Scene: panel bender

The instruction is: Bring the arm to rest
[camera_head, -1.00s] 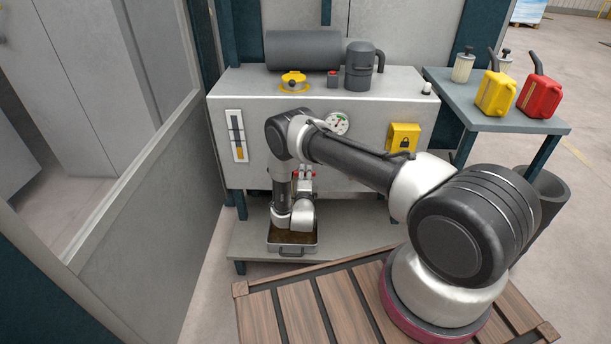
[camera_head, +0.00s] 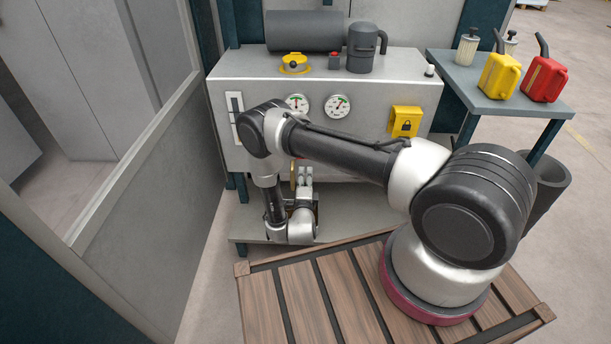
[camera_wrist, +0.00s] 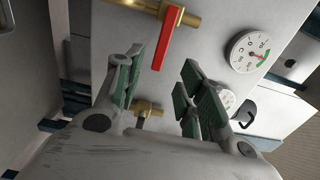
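My arm reaches across from the wooden pallet to the front of the grey tank cabinet (camera_head: 235,95). It is bent at the elbow, with its wrist hanging low over the shelf under the cabinet. In the wrist view my gripper (camera_wrist: 163,68) is open, with a clear gap between its green-padded fingers and nothing held. A brass valve with a red lever (camera_wrist: 165,45) shows beyond the fingertips, apart from them. A brass fitting (camera_wrist: 148,108) shows between the fingers.
Two gauges (camera_head: 338,106) and a yellow lock box (camera_head: 405,121) are on the cabinet front. A side table (camera_head: 485,100) holds a yellow can (camera_head: 498,77) and a red can (camera_head: 541,80). A grey wall panel (camera_head: 160,190) stands close left. The wooden pallet (camera_head: 290,300) lies in front.

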